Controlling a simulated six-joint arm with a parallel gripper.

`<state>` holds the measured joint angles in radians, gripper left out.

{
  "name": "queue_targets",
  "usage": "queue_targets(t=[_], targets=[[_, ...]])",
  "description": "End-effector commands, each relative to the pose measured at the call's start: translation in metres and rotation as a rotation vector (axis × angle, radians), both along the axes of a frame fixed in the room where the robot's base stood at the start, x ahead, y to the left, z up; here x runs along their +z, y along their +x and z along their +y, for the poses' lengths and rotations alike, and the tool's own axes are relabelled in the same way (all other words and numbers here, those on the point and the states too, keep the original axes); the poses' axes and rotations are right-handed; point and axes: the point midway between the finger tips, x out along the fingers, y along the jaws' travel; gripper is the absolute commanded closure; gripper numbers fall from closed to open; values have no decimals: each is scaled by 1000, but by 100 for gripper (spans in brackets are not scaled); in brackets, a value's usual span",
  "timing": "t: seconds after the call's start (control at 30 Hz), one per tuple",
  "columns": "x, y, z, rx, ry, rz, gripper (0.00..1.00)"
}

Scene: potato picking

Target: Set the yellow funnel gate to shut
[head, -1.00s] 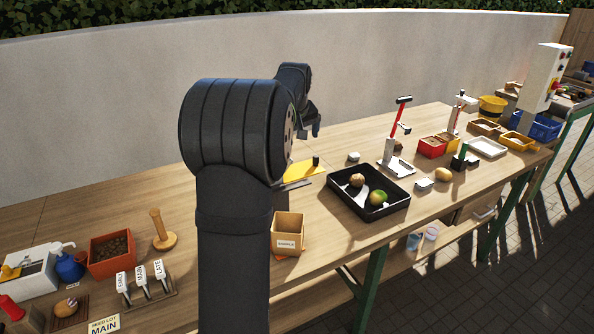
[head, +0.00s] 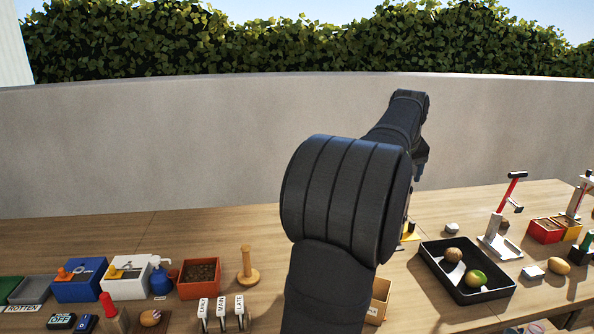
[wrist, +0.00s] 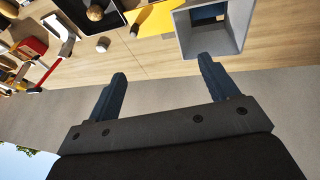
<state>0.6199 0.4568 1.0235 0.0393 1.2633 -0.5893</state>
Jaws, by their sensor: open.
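A flat yellow plate (wrist: 152,20) shows at the top of the wrist view, beside a grey square funnel-like frame (wrist: 238,25) with a dark opening. I cannot tell if the plate is the funnel gate, or how the gate is set. In the head view only a sliver of yellow (head: 409,231) shows beside my arm, which hides the rest. My gripper (wrist: 162,67) is open, with nothing between its dark blue fingers. The funnel frame and plate lie beyond the fingertips, apart from them. In the head view my gripper (head: 419,172) is above the bench, partly hidden.
A black tray (head: 438,267) with a brown and a green potato lies right of my arm. A red-handled stand (head: 510,195) is beyond it. A wooden peg (head: 247,265), a soil box (head: 199,291) and boxes with orange knobs (head: 79,285) stand left. A pale wall (head: 150,150) runs behind.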

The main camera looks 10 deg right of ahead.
Motion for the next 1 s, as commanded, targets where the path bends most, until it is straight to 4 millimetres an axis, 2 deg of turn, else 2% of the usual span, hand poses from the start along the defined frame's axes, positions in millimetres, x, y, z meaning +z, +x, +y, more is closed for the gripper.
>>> queue_targets(t=[0.03,0.2,0.27,0.33,0.5,0.7,0.83,1.0], targets=[[0,0,0,0,0,0,31],[-4,0,-6,-15,-11,-6,62],[-11,0,-16,-40,-29,-19,62],[-24,0,-34,-87,-66,-43,62],[-62,-4,-94,-221,-202,-155,62],[-101,-15,-149,-309,-347,-324,62],[-123,-23,-170,-321,-409,-447,62],[-150,-32,-178,-293,-435,-623,62]])
